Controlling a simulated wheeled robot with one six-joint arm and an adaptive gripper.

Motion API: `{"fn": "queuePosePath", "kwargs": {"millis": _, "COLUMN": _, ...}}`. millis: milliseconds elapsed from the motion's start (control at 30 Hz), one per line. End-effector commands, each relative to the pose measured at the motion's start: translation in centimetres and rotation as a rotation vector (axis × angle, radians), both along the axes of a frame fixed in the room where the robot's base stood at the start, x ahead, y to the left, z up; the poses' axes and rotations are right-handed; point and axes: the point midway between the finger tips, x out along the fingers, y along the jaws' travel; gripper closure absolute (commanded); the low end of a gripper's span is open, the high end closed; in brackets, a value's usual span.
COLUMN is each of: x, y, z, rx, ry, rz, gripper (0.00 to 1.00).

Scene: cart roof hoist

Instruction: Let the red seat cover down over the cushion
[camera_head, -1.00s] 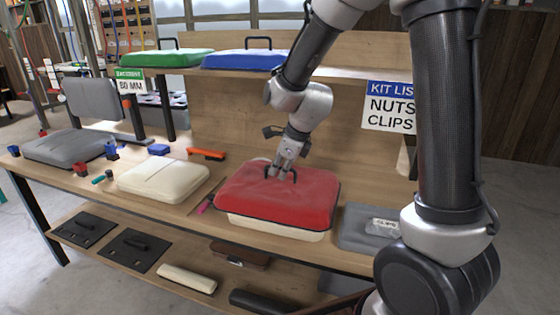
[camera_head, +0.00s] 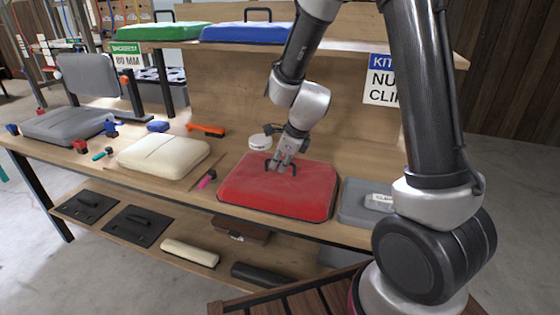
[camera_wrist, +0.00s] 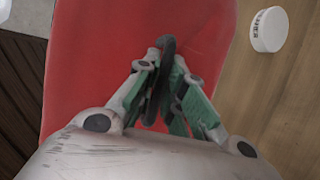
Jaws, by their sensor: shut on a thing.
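The red seat cover (camera_head: 302,198) rests low at the right part of the bench, right of the bare cream cushion (camera_head: 163,154). The cushion under the cover is hidden now; no cream shows below the cover's front edge. My gripper (camera_head: 281,168) is over the cover's top and shut on its dark handle (camera_head: 268,166). In the wrist view my gripper (camera_wrist: 163,85) closes around the handle (camera_wrist: 167,44), with the red cover (camera_wrist: 95,70) filling the area below.
A white round tin (camera_head: 260,143) stands just behind the cover. Green (camera_head: 160,31) and blue (camera_head: 247,32) covers sit on the upper shelf.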

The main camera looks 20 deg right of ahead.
Motion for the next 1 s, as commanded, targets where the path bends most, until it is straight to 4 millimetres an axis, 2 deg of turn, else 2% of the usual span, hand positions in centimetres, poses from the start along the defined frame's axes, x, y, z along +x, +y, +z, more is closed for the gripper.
{"fn": "queuePosePath", "kwargs": {"millis": 1000, "x": -0.05, "y": -0.02, "z": -0.88, "rx": -0.001, "ry": 0.002, "rz": -0.001, "gripper": 1.0}}
